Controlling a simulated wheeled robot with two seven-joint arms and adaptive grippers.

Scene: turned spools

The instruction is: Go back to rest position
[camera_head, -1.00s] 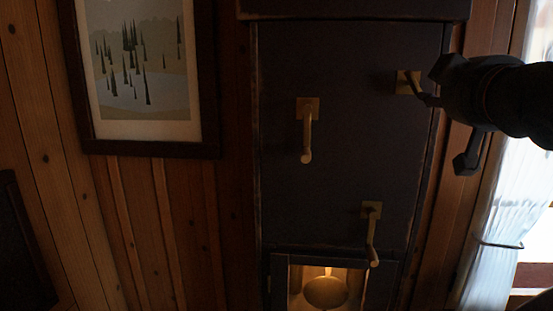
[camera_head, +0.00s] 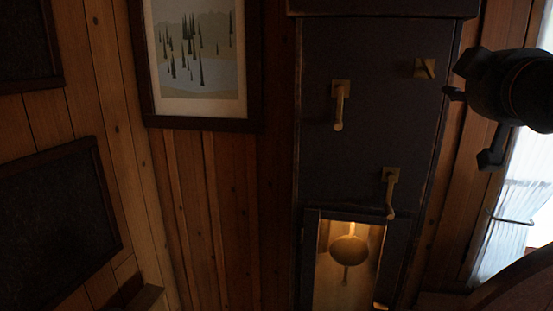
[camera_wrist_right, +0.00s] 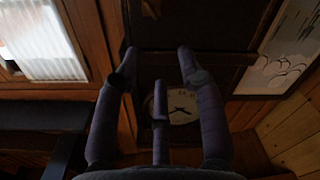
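My right gripper (camera_head: 470,110) is at the right of the head view, beside the dark clock case (camera_head: 365,135). Its fingers are spread, and I see nothing between them. In the right wrist view its fingers (camera_wrist_right: 157,62) are also apart, with a white clock dial (camera_wrist_right: 183,107) behind them. Left of the gripper is a brass square plate (camera_head: 425,68) with a dark diagonal mark; a gap shows between it and the fingers. Two brass handles, an upper one (camera_head: 340,105) and a lower one (camera_head: 390,190), hang from the case front. My left gripper is out of view.
A lit window in the case shows a pendulum (camera_head: 350,250). A framed picture (camera_head: 197,60) hangs on the wood wall, with dark panels (camera_head: 55,220) further left. A bright curtained window (camera_head: 515,215) is at the right.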

